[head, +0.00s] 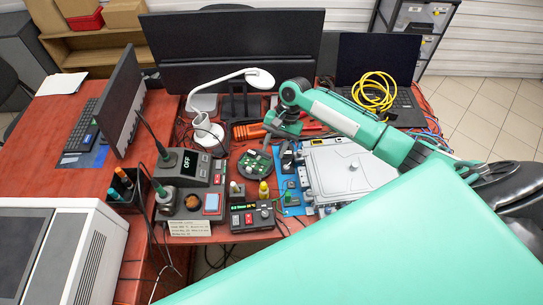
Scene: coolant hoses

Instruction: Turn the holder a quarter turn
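A round dark holder (255,170) with a green circuit board (254,162) on it stands on the red table, near the middle of the head view. My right arm reaches in from the right, and its gripper (283,127) is above the table, just behind and to the right of the holder in the picture. It looks apart from the holder. The fingers are small and seen from above, so I cannot tell whether they are open or shut. My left gripper is out of view.
A soldering station (190,180) stands left of the holder, with a small black controller (252,217) in front. A silver metal housing (345,172) lies on a blue mat to the right.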

